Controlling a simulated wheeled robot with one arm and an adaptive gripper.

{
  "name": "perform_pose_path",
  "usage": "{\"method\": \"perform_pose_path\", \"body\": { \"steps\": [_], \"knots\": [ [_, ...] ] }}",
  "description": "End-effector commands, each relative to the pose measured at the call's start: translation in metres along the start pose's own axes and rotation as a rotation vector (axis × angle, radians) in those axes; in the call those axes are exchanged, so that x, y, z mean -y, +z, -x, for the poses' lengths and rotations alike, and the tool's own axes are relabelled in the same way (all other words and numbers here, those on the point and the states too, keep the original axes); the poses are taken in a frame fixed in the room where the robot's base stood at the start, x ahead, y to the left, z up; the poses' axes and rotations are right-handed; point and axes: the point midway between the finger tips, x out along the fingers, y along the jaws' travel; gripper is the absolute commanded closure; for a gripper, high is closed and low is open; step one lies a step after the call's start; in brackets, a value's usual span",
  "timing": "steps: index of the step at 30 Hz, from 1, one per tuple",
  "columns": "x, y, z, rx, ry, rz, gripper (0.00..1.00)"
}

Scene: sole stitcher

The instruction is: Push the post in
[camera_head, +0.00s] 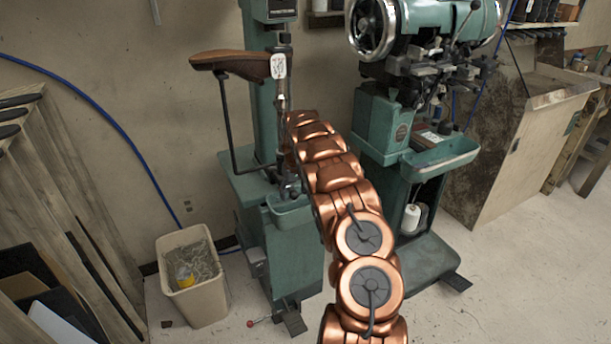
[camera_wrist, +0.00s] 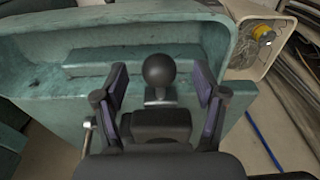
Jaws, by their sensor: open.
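In the wrist view, a dark ball-topped post (camera_wrist: 158,70) stands on a short metal stem in front of a teal tray (camera_wrist: 60,20) of the machine. I take this to be the post, though I cannot tell how far in it is. My gripper (camera_wrist: 158,78) is open, with one finger to the left of the ball and one to the right. I see no clear contact between the fingers and the ball. In the head view, the tray of the left teal machine (camera_head: 290,218) shows, and my copper arm reaches up beside it and hides part of the machine. My gripper is not clear there.
A brown, saddle-like piece (camera_head: 230,62) sticks out left from the machine. A waste bin (camera_head: 193,300) stands on the floor at lower left; it also shows in the wrist view (camera_wrist: 240,70). A second teal machine (camera_head: 380,125) stands close on the right.

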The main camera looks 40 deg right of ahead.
Motion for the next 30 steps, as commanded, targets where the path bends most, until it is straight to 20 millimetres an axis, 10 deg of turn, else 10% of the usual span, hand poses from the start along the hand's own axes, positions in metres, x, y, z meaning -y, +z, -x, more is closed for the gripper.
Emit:
{"method": "perform_pose_path", "body": {
  "steps": [30],
  "knots": [
    [0.000,0.012,0.065,0.001,0.000,0.000,0.29]
  ]
}}
